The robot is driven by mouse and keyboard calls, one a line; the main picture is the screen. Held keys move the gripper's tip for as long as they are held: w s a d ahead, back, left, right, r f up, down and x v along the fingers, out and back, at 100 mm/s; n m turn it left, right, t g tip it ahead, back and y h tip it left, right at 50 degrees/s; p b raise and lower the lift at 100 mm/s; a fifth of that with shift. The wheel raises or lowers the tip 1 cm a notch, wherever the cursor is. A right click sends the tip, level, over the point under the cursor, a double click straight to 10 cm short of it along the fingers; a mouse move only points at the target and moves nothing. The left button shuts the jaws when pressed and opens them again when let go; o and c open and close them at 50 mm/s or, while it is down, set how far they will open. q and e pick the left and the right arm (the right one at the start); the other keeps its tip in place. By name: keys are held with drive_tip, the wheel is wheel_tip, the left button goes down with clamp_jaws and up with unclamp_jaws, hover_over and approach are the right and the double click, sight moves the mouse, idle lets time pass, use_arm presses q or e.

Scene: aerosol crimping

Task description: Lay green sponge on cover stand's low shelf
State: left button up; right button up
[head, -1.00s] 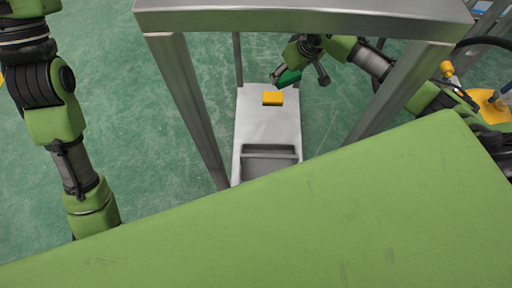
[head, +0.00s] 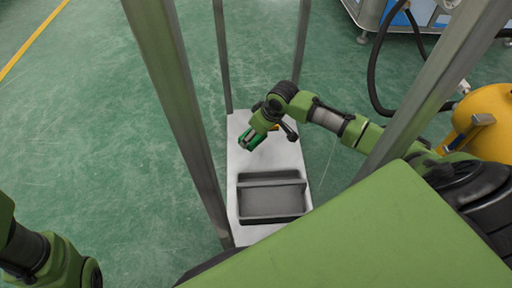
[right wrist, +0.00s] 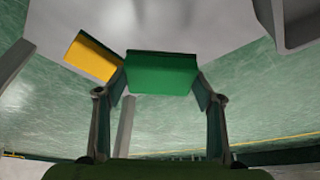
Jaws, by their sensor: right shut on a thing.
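My right gripper (head: 252,142) is shut on the green sponge (right wrist: 162,74), which sits between its two fingers in the right wrist view. In the head view the gripper is over the cover stand's pale low shelf (head: 240,165). I cannot tell whether the sponge touches the shelf. A yellow sponge (right wrist: 93,57) lies on the shelf just left of the green one in the wrist view. In the head view it is mostly hidden behind my right gripper. Only links of my left arm show at the lower left; its gripper is out of view.
A grey divided tray (head: 271,203) sits on the near part of the shelf. The stand's metal legs (head: 180,110) rise around it. A yellow rounded machine (head: 487,115) and a black hose stand to the right. The green floor at left is clear.

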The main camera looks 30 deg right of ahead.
sight(255, 150)
drive_tip(key=shift+f+b, duration=0.3)
drive_tip(key=shift+f, duration=0.5)
wheel_tip(255, 150, down, 4)
drive_tip(key=b, duration=0.3)
drive_tip(key=shift+f, duration=0.1)
drive_tip(key=shift+r, duration=0.2)
drive_tip(key=shift+f, duration=0.1)
drive_tip(key=o, duration=0.8)
